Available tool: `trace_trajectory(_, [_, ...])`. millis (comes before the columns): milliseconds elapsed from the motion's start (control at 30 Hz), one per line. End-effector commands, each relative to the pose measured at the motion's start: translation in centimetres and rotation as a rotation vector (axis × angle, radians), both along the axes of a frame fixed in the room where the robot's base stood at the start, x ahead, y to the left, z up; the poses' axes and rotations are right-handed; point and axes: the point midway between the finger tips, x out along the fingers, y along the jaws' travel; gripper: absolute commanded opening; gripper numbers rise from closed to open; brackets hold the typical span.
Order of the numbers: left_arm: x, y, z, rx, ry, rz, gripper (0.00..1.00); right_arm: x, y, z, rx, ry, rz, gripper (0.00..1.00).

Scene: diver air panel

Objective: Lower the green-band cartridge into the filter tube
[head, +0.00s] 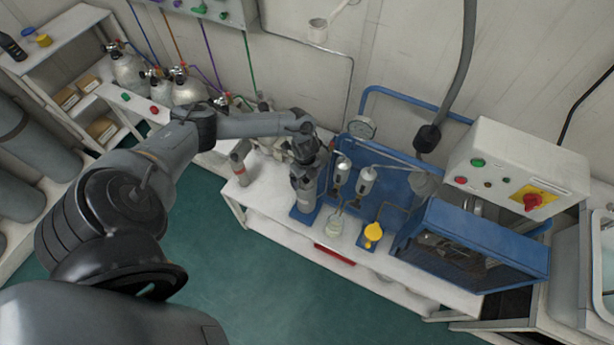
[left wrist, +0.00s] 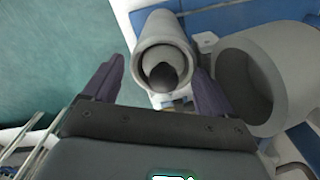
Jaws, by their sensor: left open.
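My left gripper (head: 307,162) is over the blue-based stand at the bench's left part, above a grey upright cylinder (head: 306,190). In the left wrist view my left gripper (left wrist: 159,70) is open, its two dark fingers apart. A grey open-mouthed tube (left wrist: 163,32) shows between and beyond the fingers, with a rounded, dark-ended piece (left wrist: 162,72) at its mouth. I cannot tell whether that piece is the cartridge. A wider grey cylinder (left wrist: 268,75) stands right of the fingers. No green band can be made out on any cylinder. My right gripper is not in view.
A grey cylinder with a reddish band (head: 239,165) stands at the bench's left end. A blue-framed box (head: 470,245) and a grey control box (head: 517,170) fill the right.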

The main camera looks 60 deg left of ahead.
Motion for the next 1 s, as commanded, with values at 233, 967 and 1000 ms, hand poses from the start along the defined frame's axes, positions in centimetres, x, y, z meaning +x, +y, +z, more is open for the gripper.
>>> trace_trajectory(233, [0.6, 0.1, 4.6, 0.0, -0.014, 0.0, 0.86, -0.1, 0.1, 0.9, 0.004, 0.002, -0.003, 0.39])
trace_trajectory(967, [0.9, 0.1, 10.5, 0.0, -0.018, 0.001, 0.86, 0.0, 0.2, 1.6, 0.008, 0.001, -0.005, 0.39])
trace_trajectory(1000, [0.9, 0.1, 10.5, 0.0, -0.018, 0.002, 0.86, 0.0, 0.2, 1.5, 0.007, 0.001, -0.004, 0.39])
